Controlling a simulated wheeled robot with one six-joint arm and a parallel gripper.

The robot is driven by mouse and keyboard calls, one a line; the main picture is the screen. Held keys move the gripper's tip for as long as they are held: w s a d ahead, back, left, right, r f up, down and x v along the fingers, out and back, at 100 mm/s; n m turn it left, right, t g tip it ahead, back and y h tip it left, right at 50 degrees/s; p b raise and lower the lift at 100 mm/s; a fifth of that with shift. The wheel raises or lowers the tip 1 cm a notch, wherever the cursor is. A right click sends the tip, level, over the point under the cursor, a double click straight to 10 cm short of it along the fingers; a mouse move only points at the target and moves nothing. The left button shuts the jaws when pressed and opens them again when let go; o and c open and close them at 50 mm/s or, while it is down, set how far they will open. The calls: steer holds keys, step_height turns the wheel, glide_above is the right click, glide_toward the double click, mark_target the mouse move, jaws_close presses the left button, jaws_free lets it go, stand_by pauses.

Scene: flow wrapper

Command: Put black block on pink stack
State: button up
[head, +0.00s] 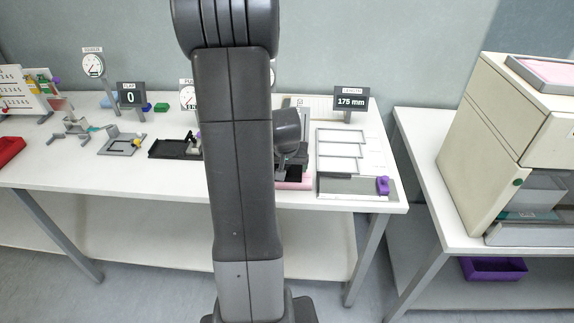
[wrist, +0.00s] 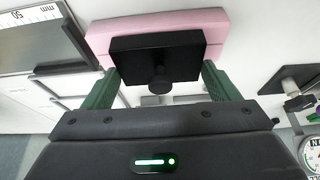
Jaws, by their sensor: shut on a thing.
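In the wrist view my gripper (wrist: 160,88) has its two green fingers on either side of the black block's round knob and is shut on it. The black block (wrist: 158,52) is a flat rectangular slab with that knob facing the gripper. It covers the middle of the pink stack (wrist: 215,25), whose ends show beyond it. I cannot tell whether the block touches the stack or hovers just over it. In the head view the pink stack (head: 294,185) shows low beside my arm.
A length gauge reading 175 mm (head: 350,101) stands behind a white slotted frame (head: 340,150). A black fixture (head: 175,149) lies left of my arm. A cream machine (head: 510,150) stands on the right table.

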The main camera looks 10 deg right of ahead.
steer(key=shift+f, duration=0.1)
steer(key=o, duration=1.6)
steer(key=shift+c, duration=0.2)
steer(key=shift+r, duration=0.35)
steer(key=v, duration=1.1)
steer(key=shift+s+r, duration=0.25)
steer(key=shift+s, duration=0.05)
